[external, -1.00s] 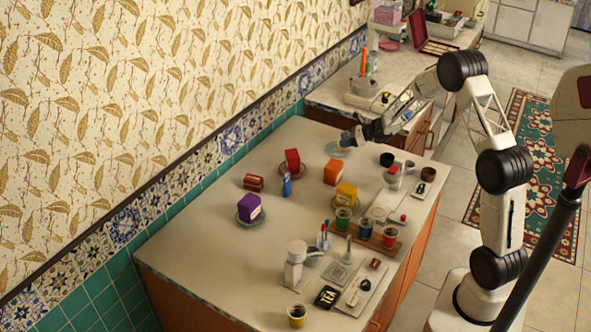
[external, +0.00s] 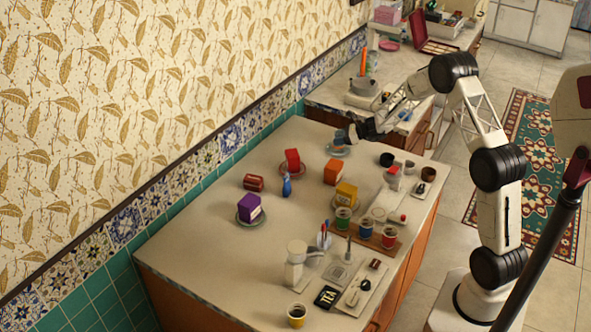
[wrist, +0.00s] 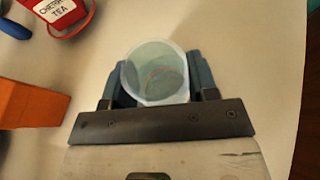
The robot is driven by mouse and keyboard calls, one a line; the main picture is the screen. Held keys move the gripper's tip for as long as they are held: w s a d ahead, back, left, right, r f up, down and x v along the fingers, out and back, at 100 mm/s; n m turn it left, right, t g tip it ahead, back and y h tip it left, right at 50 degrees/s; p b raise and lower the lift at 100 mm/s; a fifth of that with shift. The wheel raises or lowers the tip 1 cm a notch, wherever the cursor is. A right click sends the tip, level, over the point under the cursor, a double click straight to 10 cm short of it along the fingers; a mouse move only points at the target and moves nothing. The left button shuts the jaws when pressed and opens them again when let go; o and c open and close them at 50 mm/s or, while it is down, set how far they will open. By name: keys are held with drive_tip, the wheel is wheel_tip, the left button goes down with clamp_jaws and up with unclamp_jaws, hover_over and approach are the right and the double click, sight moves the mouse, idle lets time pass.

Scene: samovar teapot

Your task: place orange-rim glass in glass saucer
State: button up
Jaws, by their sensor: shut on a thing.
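My gripper (external: 346,135) is over the far end of the counter, at the pale glass saucer (external: 338,151). In the wrist view its two blue-grey fingers (wrist: 165,82) are shut on a clear, pale glass (wrist: 175,93), one finger on each side. A faint reddish arc shows inside the glass; I cannot tell clearly whether it is the orange rim. A greenish round shape overlaps the glass there, and I cannot separate glass from saucer in it. In the external view the fingers hide most of the glass, so I cannot tell whether it touches the saucer.
A red tea box (external: 292,160) on a saucer and an orange box (external: 333,174) stand nearby. A purple box (external: 249,209), a red cylinder (external: 254,182) and a blue bottle (external: 287,185) are farther left. Counter between is clear.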

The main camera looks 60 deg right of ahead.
drive_tip(key=shift+f, duration=1.15)
drive_tip(key=shift+f, duration=0.1)
drive_tip(key=o, duration=0.9)
drive_tip(key=shift+o, duration=0.2)
drive_tip(key=shift+s+d+r, duration=0.2)
drive_tip(key=shift+s+r, duration=0.05)
drive_tip(key=shift+s, duration=0.1)
drive_tip(key=v, duration=1.1)
drive_tip(key=shift+s, duration=0.1)
